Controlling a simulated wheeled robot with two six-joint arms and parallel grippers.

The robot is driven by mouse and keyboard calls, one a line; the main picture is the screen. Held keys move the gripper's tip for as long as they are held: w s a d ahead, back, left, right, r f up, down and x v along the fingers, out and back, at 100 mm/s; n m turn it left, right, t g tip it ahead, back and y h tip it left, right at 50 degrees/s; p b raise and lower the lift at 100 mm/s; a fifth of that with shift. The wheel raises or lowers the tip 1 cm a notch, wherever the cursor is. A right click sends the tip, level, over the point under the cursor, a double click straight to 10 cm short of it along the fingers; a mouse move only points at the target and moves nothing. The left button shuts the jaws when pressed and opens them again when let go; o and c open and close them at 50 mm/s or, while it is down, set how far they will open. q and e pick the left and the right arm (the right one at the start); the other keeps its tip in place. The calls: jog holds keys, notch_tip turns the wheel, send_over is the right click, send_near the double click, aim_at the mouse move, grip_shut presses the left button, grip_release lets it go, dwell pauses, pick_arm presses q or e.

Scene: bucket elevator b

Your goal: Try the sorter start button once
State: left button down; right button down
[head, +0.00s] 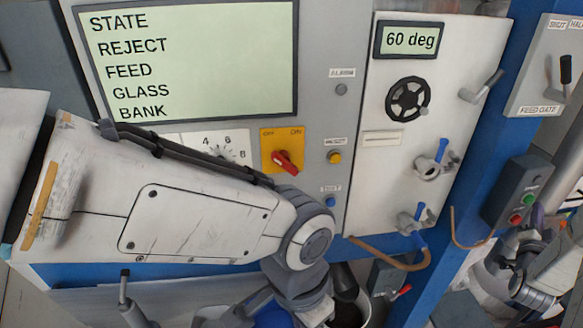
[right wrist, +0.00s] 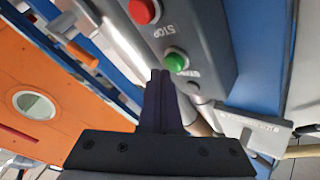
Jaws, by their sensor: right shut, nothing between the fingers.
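The green start button (right wrist: 175,61) sits on a grey control box in the right wrist view, its label partly hidden. The red stop button (right wrist: 143,11) is beside it, marked STOP. In the head view the green button (head: 528,199) and the red button (head: 515,217) show on the box (head: 517,180) at the right. My right gripper (right wrist: 161,76) is shut and empty, its fingertips just beside the green button in the picture; I cannot tell whether they touch. It also shows in the head view (head: 537,217). My left arm crosses the head view; its gripper is not visible.
A blue post (head: 480,150) stands left of the box. The white panel (head: 385,190) beyond it carries a handwheel (head: 408,99) and blue-handled valves. A feed gate lever (head: 565,75) is above the box. An orange panel (right wrist: 60,100) lies left in the wrist view.

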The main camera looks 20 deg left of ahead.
jog(key=shift+w+a, duration=0.15)
jog(key=shift+w, duration=0.25)
dwell(0.4)
jog(key=shift+s+d+b, duration=0.35)
jog(key=shift+s+b, duration=0.15)
jog(key=shift+s, duration=0.4)
jog(key=s, duration=0.1)
jog(key=s+d, duration=0.1)
jog(key=s, duration=0.1)
jog(key=s+d+b, duration=0.1)
jog(key=s, duration=0.1)
jog(key=shift+s+d, duration=0.15)
jog(key=shift+s, duration=0.1)
